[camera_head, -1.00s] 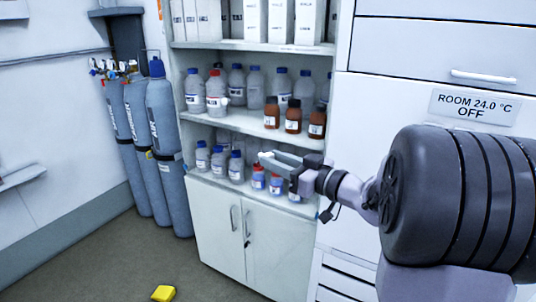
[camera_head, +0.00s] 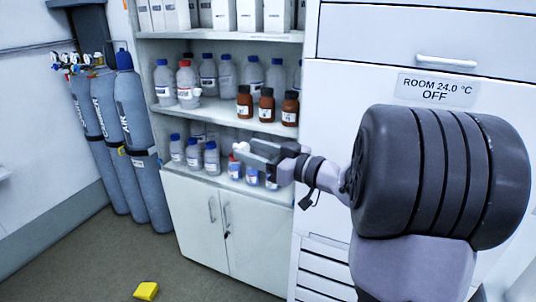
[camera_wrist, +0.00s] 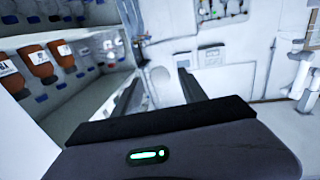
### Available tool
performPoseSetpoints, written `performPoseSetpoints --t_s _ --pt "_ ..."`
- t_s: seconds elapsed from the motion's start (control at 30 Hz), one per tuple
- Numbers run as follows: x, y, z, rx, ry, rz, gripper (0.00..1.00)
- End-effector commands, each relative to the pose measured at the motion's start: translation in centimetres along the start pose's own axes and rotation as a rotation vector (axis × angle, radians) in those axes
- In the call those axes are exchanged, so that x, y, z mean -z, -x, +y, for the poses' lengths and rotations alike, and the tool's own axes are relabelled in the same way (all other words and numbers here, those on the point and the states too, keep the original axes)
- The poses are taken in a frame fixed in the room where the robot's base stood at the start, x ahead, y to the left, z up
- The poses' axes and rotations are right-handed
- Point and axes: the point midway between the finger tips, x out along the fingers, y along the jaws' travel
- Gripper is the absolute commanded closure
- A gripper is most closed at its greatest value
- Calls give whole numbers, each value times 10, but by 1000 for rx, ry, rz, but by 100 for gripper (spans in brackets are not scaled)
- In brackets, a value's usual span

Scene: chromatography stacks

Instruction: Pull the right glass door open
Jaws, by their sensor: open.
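The white cabinet (camera_head: 188,183) has open-looking upper shelves full of bottles. Below them are two white doors; the right lower door (camera_head: 250,235) has a vertical handle (camera_head: 227,219) and appears closed. I cannot make out a glass door or its edges in either view. My gripper (camera_head: 241,150) is in front of the lower bottle shelf, pointing left, above the lower doors, with nothing visible held. In the wrist view its two fingers (camera_wrist: 157,88) are apart and the gap between them is empty. My gripper hides part of the lower shelf.
Brown bottles (camera_head: 266,105) and clear bottles with blue or red caps stand on the shelves. Grey-blue gas cylinders (camera_head: 141,140) stand at the left wall. A yellow object (camera_head: 146,291) lies on the floor. A white unit (camera_head: 345,120) adjoins the cabinet's right. The floor before the cylinders is clear.

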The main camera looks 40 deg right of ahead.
Motion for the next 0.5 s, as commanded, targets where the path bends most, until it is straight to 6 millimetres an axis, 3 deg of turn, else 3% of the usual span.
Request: performPoseSetpoints --t_s 0.13,0.4,0.5 --pt "4 35 2 -7 0 1 50" --pt "4 124 2 -6 0 0 50" --pt "3 147 1 -5 -1 1 50"
